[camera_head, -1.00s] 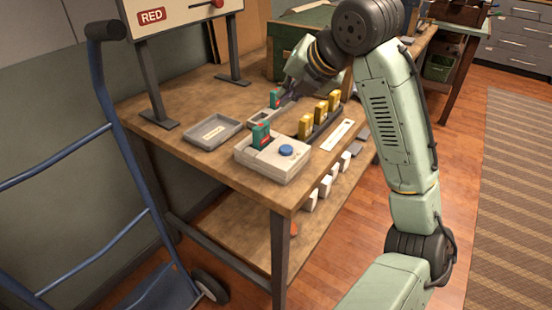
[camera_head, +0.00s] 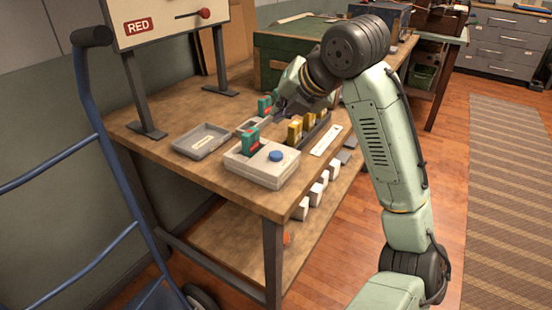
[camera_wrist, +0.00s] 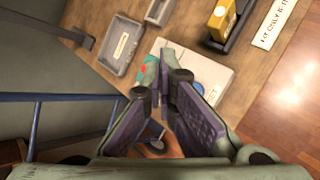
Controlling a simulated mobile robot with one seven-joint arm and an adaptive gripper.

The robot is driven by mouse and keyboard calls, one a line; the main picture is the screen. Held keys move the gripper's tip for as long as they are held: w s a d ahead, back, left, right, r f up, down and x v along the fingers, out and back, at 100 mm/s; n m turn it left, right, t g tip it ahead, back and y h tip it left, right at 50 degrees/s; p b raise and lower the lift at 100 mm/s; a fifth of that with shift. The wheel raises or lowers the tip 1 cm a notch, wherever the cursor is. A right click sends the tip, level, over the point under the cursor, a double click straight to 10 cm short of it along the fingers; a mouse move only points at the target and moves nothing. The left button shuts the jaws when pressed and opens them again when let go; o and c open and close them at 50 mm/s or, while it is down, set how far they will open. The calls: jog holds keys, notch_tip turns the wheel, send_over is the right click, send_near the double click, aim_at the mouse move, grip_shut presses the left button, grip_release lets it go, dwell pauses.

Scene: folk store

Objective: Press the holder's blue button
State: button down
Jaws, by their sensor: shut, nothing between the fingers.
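The white holder (camera_head: 262,178) sits at the front of the wooden workbench. Its round blue button (camera_head: 276,156) is on top at the right, and a green-and-red block (camera_head: 251,141) stands upright in it at the left. In the wrist view the holder (camera_wrist: 196,66) is below my gripper, and part of the blue button (camera_wrist: 199,88) shows beside the fingers. My gripper (camera_wrist: 176,84) is shut and empty. In the head view my gripper (camera_head: 278,112) is behind the holder, apart from the button.
A grey tray (camera_head: 201,142) lies left of the holder. Yellow blocks (camera_head: 295,131) stand in a dark rack behind it at the right. A second green block (camera_head: 264,106) stands farther back. A RED sign board (camera_head: 165,20) rises at the left, and a blue hand truck (camera_head: 92,120) stands in front.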

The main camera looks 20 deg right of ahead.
aim_at(279, 153)
notch_tip(279, 153, down, 6)
jog(key=b, duration=0.4)
jog(key=shift+f, duration=0.25)
dwell(1.0)
jog(key=shift+f+b, duration=0.3)
jog(key=shift+f, duration=0.1)
jog(key=shift+f+b, duration=0.35)
jog(key=shift+f, duration=0.15)
dwell(0.5)
dwell(0.3)
jog(key=shift+r+p, duration=0.7)
jog(key=shift+r, duration=0.25)
notch_tip(279, 153, up, 5)
jog(key=p, duration=0.4)
